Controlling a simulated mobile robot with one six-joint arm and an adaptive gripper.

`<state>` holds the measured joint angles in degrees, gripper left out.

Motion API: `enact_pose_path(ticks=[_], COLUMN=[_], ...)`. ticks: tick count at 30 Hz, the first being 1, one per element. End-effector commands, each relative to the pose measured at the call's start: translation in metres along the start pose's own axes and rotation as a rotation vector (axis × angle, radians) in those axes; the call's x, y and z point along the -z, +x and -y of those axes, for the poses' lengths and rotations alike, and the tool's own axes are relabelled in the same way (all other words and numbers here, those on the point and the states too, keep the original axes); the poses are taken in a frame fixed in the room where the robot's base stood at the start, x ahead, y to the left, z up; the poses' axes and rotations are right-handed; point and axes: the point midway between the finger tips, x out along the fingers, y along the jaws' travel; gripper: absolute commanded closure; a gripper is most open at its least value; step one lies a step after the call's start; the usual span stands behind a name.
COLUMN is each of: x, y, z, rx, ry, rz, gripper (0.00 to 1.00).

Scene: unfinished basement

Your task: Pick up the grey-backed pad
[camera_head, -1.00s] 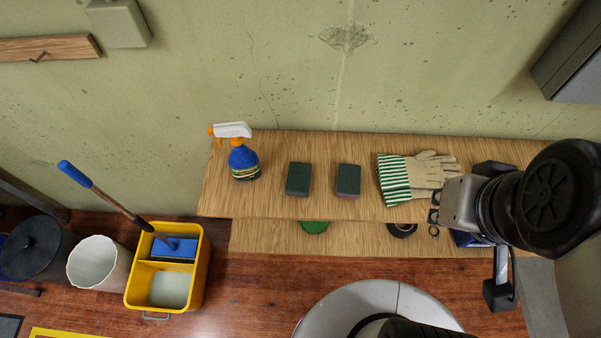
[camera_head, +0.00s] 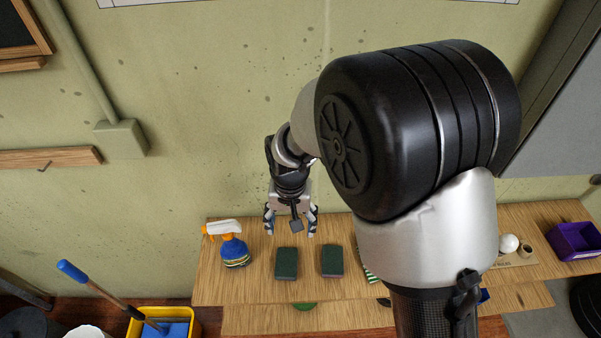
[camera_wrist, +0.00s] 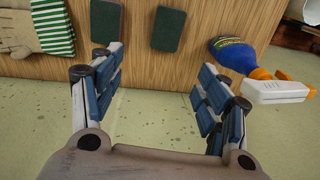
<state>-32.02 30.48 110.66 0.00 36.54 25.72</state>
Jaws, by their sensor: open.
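Two dark green pads lie side by side on the wooden shelf: a left pad (camera_head: 286,263) and a right pad (camera_head: 332,261). Both show green tops. The right one seems to have a faint reddish lower edge, and I cannot clearly tell which has a grey back. In the wrist view the left pad (camera_wrist: 168,30) is near the middle top and the right pad (camera_wrist: 105,20) is left of it. My gripper (camera_head: 291,230) is open and empty, above the back of the shelf on the wall side of the pads. Its fingers (camera_wrist: 160,68) touch neither pad.
A blue spray bottle (camera_head: 235,252) stands left of the pads. Striped gloves (camera_wrist: 38,28) lie beside the right pad, mostly hidden by my arm in the head view. A purple bin (camera_head: 574,240) sits far right. The wall is close behind the shelf.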

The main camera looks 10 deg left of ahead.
Motion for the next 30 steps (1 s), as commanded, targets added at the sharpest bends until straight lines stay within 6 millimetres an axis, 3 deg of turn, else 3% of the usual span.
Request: enact_pose_path(ticks=[3,6,11,24,30], x=[-0.003,-0.005,-0.006,-0.009,-0.009], y=[0.025,0.036,0.058,0.147,0.161], z=[0.020,0.027,0.027,0.025,0.025], rx=[-0.012,-0.017,-0.019,-0.019,-0.017], ry=[-0.010,-0.013,-0.011,-0.011,-0.011], rz=[0.027,0.036,0.040,0.039,0.036], gripper=[0.22,0.22,0.22,0.22,0.22])
